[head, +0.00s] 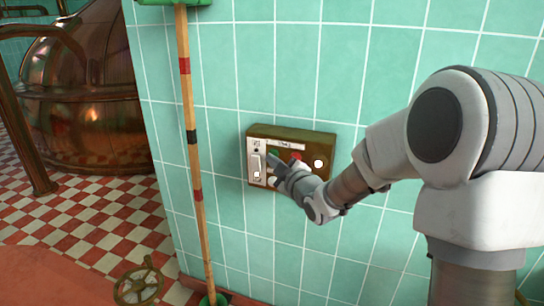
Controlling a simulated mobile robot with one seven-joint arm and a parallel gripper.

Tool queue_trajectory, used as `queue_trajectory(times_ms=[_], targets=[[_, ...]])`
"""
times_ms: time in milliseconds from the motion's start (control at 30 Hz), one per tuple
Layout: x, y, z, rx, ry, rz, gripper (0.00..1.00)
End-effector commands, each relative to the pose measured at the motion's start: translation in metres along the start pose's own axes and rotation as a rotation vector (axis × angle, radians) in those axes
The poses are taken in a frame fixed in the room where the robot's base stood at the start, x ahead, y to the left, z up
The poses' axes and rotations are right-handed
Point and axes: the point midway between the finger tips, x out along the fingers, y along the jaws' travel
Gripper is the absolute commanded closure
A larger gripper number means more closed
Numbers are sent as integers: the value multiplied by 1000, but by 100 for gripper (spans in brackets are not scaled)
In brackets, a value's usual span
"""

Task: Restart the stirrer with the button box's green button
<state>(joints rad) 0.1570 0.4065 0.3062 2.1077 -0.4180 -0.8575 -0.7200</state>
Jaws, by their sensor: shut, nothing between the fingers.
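The button box (322,147) is a brown box on the green tiled wall, in the middle of the head view. A red button (296,155) and a pale round button or lamp (318,163) show on its face. A white plate with a switch (257,164) is at its left end. My gripper (271,158) is shut and empty, in front of the box's left-centre part. I cannot tell whether its tip touches the box. No green button shows; my gripper and wrist cover part of the face. No stirrer shows.
A copper kettle (75,90) stands at the left on a red and white checked floor (95,225). A long wooden pole with coloured bands (188,110) stands against the wall left of the box. A brass handwheel (138,285) is at the bottom left. The wall around the box is clear.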

Motion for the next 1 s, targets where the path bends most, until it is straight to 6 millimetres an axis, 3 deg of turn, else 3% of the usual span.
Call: queue_trajectory(times_ms=[1000], targets=[[-16,-12,-11,-1,0,0,100]])
